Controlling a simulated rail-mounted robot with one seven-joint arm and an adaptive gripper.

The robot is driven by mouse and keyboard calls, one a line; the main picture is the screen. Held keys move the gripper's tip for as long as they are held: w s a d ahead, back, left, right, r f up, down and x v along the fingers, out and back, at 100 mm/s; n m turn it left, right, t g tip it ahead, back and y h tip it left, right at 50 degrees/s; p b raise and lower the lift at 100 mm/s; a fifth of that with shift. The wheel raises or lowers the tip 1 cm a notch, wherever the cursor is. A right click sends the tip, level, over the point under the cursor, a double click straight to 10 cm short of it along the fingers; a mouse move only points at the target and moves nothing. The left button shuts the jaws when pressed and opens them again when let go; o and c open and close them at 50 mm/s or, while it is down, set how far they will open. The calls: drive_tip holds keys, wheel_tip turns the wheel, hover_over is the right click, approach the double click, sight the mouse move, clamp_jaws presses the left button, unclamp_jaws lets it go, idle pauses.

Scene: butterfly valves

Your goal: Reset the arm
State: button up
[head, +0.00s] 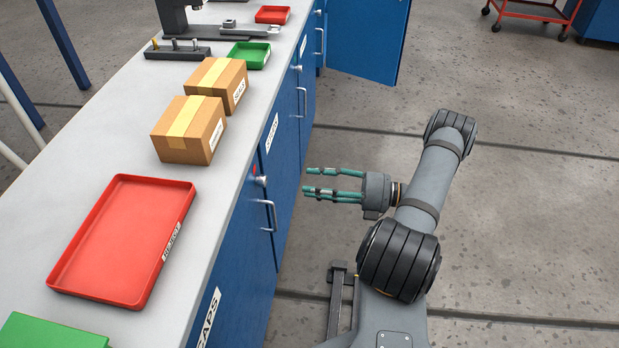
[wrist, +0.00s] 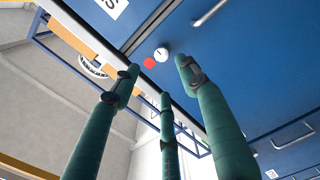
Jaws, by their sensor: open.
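My gripper (head: 325,182) shows in the head view to the right of the blue cabinet, its green fingers pointing left toward the cabinet front. The fingers are spread apart with nothing between them. In the wrist view my gripper (wrist: 155,85) shows three green fingers with dark joints, apart and empty. Beyond them is the blue cabinet front (wrist: 215,55) with a round silver knob (wrist: 161,54) and a red spot (wrist: 149,63). I cannot tell from the frames how far the fingertips are from the cabinet, but no contact shows.
On the grey worktop (head: 95,160) are a red tray (head: 88,245), two cardboard boxes (head: 190,145), a green tray (head: 258,57) and a small red tray (head: 272,14). A blue cabinet door (head: 370,45) stands open at the back. The floor (head: 530,200) right of my arm is clear.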

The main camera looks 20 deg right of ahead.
sight(266, 180)
drive_tip(key=x, duration=1.2)
drive_tip(key=shift+s+a, duration=0.1)
drive_tip(key=shift+a, duration=0.1)
